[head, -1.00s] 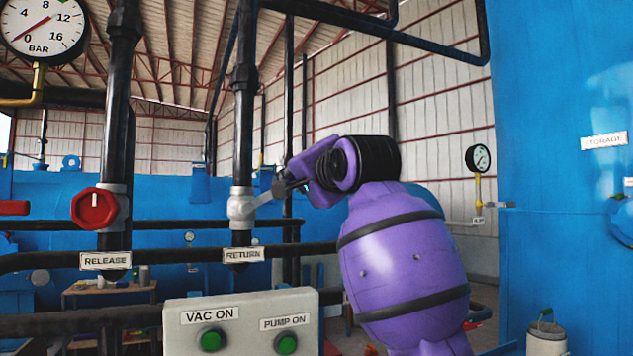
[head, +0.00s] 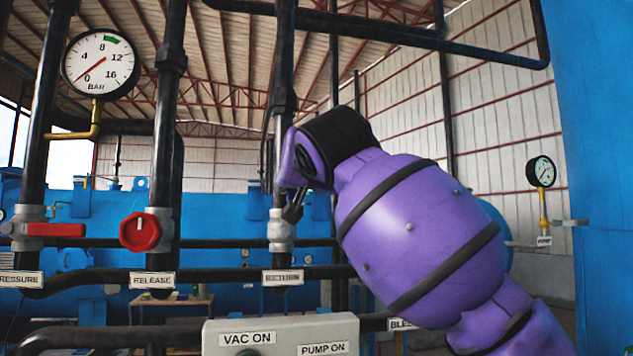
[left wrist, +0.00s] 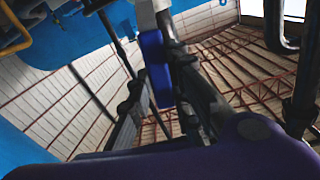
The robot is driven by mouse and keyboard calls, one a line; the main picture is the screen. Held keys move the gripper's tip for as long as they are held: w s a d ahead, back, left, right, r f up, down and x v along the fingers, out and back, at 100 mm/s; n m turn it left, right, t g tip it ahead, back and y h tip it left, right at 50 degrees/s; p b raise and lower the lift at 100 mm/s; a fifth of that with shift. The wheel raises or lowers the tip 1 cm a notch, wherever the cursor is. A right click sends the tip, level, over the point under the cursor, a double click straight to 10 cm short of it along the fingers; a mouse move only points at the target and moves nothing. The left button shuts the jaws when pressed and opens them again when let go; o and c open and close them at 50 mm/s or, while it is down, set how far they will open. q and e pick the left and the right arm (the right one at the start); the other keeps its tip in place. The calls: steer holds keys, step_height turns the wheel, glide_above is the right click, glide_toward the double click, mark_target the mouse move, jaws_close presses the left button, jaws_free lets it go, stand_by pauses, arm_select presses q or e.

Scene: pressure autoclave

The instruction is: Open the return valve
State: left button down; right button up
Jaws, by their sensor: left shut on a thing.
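The return valve (head: 281,235) is a grey body on a black vertical pipe, above the RETURN label (head: 283,277). My left gripper (head: 292,208) is just above the valve body, close against the pipe. In the left wrist view its fingers (left wrist: 160,105) are shut on the valve's blue handle (left wrist: 155,70), which runs up to a pale grey part at the top. In the head view the gripper and wrist hide most of the handle, which seems to point up along the pipe. My right gripper is not in view.
Left of it are the red release knob (head: 140,232) and the red pressure lever (head: 55,229). A gauge (head: 100,63) hangs above them. The control box (head: 282,333) is below. A blue tank (head: 585,130) stands at right, with a small gauge (head: 541,172) beside it.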

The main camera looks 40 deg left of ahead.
arm_select(q)
steer(key=shift+s+a+r+n, duration=0.1)
steer(key=shift+s+a+n, duration=0.55)
steer(key=shift+n, duration=0.35)
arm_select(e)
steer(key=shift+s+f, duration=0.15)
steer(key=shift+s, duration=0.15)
arm_select(q)
steer(key=shift+s+d, duration=0.1)
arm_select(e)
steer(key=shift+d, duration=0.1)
arm_select(q)
steer(key=c, duration=1.6)
jaws_free()
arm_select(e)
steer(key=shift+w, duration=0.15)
arm_select(q)
steer(key=v, duration=0.7)
steer(key=shift+s+d, duration=0.2)
